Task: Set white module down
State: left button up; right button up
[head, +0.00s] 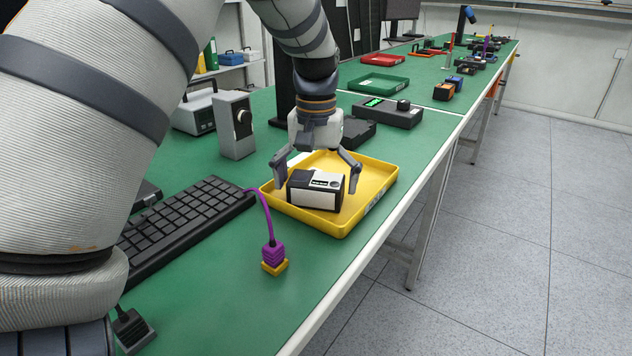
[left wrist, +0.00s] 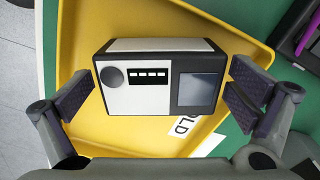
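The white module (head: 317,196) is a small box with white panels and black edges. It sits in the yellow tray (head: 365,205) on the green bench. In the left wrist view the module (left wrist: 145,98) shows a round knob, a slotted black strip and a dark screen. My left gripper (head: 316,186) is over the tray with one finger on each side of the module. In the left wrist view, gaps show between the fingers of the left gripper (left wrist: 160,98) and the module's sides, so it is open. My right gripper is out of view.
A black keyboard (head: 185,225) lies left of the tray. A purple cable with a yellow-based plug (head: 273,258) stands near the tray's front corner. A grey box with a knob (head: 235,125) and a dark device with a green display (head: 388,110) stand behind. The bench edge runs along the right.

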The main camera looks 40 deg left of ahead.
aim_at(317, 179)
pick_arm(q)
notch_tip(317, 179, up, 12)
jog(key=shift+r, duration=0.15)
dwell(0.3)
jog(key=shift+d, duration=0.1)
